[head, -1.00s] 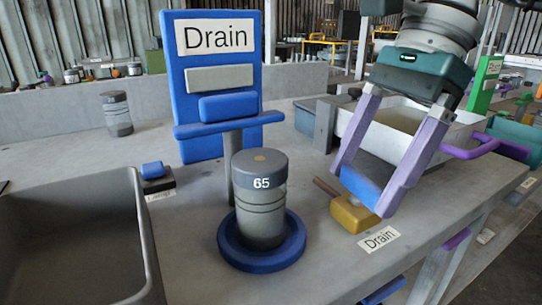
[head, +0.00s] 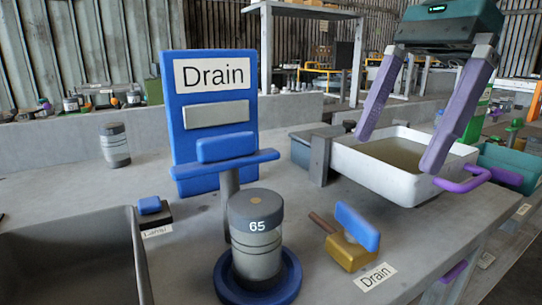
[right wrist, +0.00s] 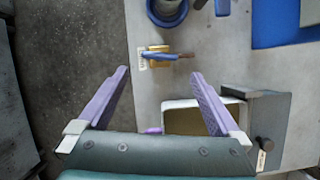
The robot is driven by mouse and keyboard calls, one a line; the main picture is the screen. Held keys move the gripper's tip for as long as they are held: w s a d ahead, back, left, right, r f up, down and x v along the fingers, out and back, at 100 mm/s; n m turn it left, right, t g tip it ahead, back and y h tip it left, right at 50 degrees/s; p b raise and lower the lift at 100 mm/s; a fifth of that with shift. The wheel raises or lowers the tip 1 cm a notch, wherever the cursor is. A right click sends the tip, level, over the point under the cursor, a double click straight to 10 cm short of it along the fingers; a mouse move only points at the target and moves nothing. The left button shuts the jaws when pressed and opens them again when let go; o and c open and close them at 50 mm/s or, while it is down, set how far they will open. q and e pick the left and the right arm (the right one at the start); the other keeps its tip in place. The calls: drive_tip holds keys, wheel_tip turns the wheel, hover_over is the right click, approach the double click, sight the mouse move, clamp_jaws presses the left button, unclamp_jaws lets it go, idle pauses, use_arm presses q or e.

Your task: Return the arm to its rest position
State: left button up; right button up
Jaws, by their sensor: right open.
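My right gripper (head: 405,130) is open and empty, raised over the white tray at the right in the head view. Its two purple fingers are spread wide apart, and it also shows in the right wrist view (right wrist: 160,85). Below and left of it, the brass drain valve (head: 350,252) with a blue handle (head: 358,226) sits on the bench beside the "Drain" label (head: 376,277). The gripper is clear of the valve. In the right wrist view the valve (right wrist: 158,57) lies beyond the fingertips. My left gripper is not in view.
A grey canister marked 65 (head: 257,250) stands in a blue ring base (head: 285,285). A blue "Drain" board (head: 214,120) stands behind it. A white tray (head: 400,182) with murky contents and a purple handle (head: 470,181) is at right. A dark basin (head: 125,250) is at left.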

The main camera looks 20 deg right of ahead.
drive_tip(key=shift+d+r, duration=0.2)
drive_tip(key=shift+r, duration=0.3)
